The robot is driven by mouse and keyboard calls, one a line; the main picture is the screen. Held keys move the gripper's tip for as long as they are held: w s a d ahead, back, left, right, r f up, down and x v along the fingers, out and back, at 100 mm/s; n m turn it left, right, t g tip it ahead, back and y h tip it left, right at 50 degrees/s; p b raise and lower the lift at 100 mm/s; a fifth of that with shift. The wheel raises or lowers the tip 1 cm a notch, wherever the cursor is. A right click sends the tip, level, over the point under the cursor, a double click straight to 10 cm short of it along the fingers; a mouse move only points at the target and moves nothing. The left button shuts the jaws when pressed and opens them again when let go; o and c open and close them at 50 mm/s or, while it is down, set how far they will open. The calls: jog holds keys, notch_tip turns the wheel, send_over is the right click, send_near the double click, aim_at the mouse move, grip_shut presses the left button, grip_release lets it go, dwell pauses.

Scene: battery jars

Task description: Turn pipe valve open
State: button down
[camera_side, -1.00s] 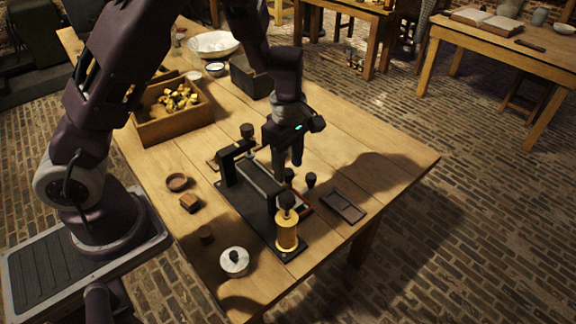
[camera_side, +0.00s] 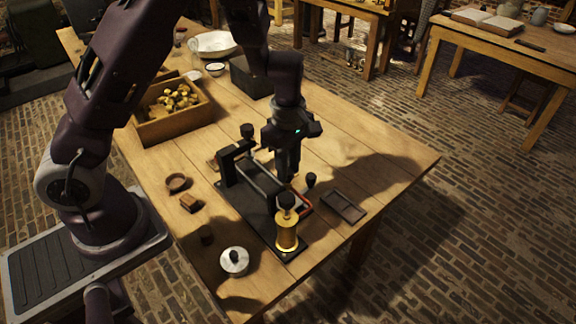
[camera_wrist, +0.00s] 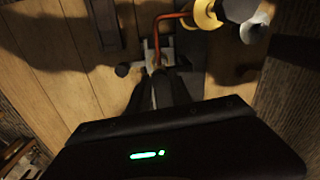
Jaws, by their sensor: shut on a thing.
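A black apparatus base (camera_side: 232,200) carries a brass cylinder (camera_side: 286,236) with a black knob on top. A red pipe (camera_side: 306,205) runs beside the cylinder; it also shows in the wrist view (camera_wrist: 170,16). My gripper (camera_side: 287,176) points down over the right side of the apparatus, by the inner end of the pipe. In the wrist view my gripper (camera_wrist: 158,80) has its fingers close together at the small pipe valve (camera_wrist: 157,62). The fingers are shut on the valve's handle, which they mostly hide. How far the valve is turned cannot be told.
A black-knobbed post (camera_side: 310,181) stands close to the right of my gripper. A dark tray (camera_side: 343,206) lies further right.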

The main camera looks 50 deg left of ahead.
jog(key=m, duration=0.8)
jog(key=shift+m, duration=0.3)
jog(key=m, duration=0.4)
jog(key=shift+m, duration=2.4)
jog(key=c, duration=1.2)
grip_release()
jog(key=shift+o, duration=0.2)
